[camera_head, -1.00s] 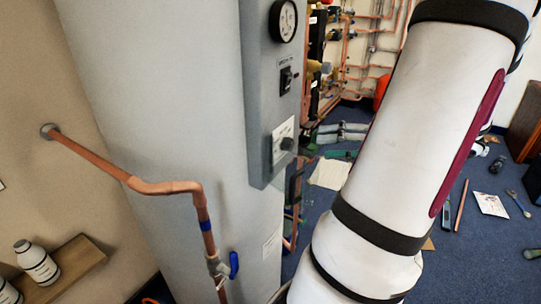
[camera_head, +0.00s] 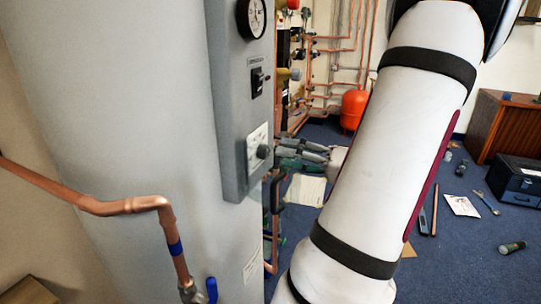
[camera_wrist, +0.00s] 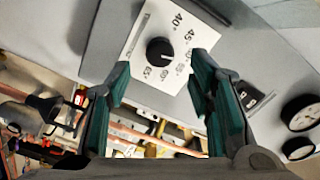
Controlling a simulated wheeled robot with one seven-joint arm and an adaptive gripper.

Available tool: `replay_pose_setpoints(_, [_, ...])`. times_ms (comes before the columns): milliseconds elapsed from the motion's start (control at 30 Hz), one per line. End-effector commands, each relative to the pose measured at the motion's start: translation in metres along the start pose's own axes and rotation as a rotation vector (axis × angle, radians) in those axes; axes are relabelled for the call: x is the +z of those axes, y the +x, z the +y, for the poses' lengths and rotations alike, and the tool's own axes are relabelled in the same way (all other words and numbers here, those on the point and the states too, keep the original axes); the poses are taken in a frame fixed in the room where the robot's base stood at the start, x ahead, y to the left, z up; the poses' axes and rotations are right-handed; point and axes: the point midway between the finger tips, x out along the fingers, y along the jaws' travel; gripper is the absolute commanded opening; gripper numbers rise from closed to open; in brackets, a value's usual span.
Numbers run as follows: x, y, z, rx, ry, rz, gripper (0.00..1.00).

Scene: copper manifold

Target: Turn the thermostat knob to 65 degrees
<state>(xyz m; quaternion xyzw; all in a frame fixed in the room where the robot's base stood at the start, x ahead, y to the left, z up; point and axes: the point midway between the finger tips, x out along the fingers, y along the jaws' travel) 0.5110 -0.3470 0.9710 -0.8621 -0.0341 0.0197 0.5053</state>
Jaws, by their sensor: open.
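The thermostat knob (camera_head: 263,152) is a small round black knob on a white dial plate (camera_head: 254,147), low on the tank's grey control panel. In the wrist view the knob (camera_wrist: 159,51) sits in the middle of the white plate (camera_wrist: 147,27), with 40, 45 and higher marks around it up to about 65. Where the knob points is too small to tell. My gripper (camera_wrist: 160,62) is open, its teal fingers on either side of the knob in that view, with gaps to it.
A black switch (camera_head: 258,82) and a round gauge (camera_head: 251,17) are above the dial on the panel. A copper pipe (camera_head: 110,206) runs along the tank (camera_head: 140,110). Behind are copper pipework and a red vessel (camera_head: 353,108); loose items and a toolbox (camera_head: 517,182) are on the floor.

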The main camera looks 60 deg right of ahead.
Motion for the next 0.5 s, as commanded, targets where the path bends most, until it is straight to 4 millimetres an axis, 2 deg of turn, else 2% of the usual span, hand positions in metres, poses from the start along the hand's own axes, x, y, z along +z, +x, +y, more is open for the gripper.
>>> replay_pose_setpoints(33, [0.0,0.01,0.0,-0.001,-0.001,-0.002,0.48])
replay_pose_setpoints(200, [0.0,0.035,0.0,-0.001,0.001,-0.001,0.48])
replay_pose_setpoints(500, [0.0,0.051,0.0,0.001,0.001,0.0,0.48])
